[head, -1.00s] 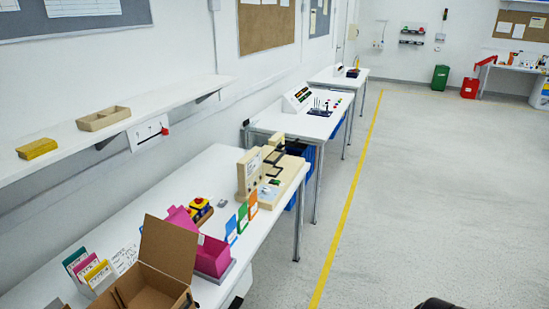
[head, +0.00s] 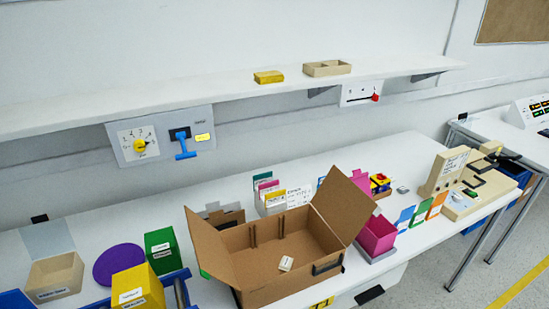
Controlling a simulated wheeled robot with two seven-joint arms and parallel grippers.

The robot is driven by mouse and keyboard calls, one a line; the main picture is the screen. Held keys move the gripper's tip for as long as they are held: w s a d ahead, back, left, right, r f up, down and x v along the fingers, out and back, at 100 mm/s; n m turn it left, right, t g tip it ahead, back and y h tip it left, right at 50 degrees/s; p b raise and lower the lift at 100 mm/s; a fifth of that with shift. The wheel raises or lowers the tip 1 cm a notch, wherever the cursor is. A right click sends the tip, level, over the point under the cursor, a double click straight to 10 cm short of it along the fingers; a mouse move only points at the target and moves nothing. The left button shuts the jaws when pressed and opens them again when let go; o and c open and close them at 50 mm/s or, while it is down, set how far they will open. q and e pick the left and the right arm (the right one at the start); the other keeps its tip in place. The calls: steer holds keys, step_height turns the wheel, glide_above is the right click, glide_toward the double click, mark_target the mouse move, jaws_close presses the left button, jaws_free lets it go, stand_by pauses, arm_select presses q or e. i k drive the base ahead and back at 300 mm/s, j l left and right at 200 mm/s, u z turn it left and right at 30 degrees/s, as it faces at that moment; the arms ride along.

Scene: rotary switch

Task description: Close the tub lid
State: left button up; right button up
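A magenta box (head: 376,236) with a raised magenta lid (head: 361,188) stands right of the large carton. I cannot tell from the picture alone which one the task calls the tub. Neither of my grippers is in view.
A large open cardboard carton (head: 283,290) fills the middle front. A purple disc (head: 119,264), a green box (head: 162,252) and a yellow bin (head: 137,290) stand left of it. A shelf (head: 200,103) runs above. Colored cards (head: 421,212) stand at right.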

mark_target(42, 218)
steer(key=u, duration=1.5)
